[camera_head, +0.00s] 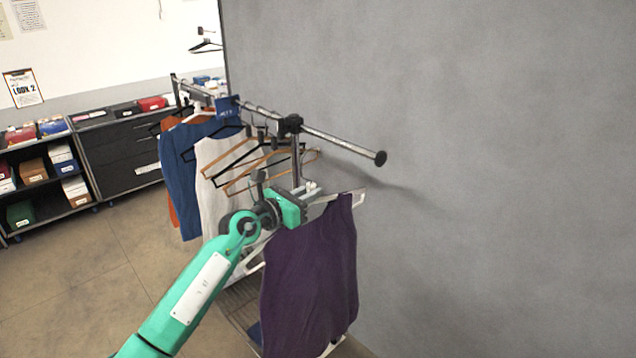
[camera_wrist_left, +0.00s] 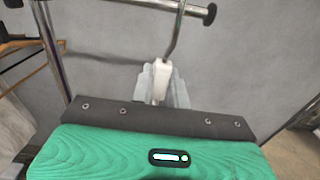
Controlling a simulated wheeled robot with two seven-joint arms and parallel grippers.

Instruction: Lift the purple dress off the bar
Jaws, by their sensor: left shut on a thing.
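The purple dress (camera_head: 312,275) hangs from a white hanger (camera_head: 356,198) below and in front of the rail's near end in the head view. My left gripper (camera_head: 313,188) is shut on the top of this hanger. In the left wrist view, the fingers (camera_wrist_left: 161,85) close around the white hanger neck (camera_wrist_left: 161,72). The metal hook (camera_wrist_left: 175,38) rises from it and crosses the line of the bar (camera_wrist_left: 150,4). I cannot tell whether the hook touches the bar (camera_head: 340,142). My right gripper is not in view.
Several empty wooden hangers (camera_head: 240,165), a white top (camera_head: 213,160) and a blue garment (camera_head: 183,165) hang farther along the rail. A rail upright (camera_head: 296,160) stands close behind my gripper. A grey wall (camera_head: 500,150) is to the right. Shelves (camera_head: 45,180) stand at left.

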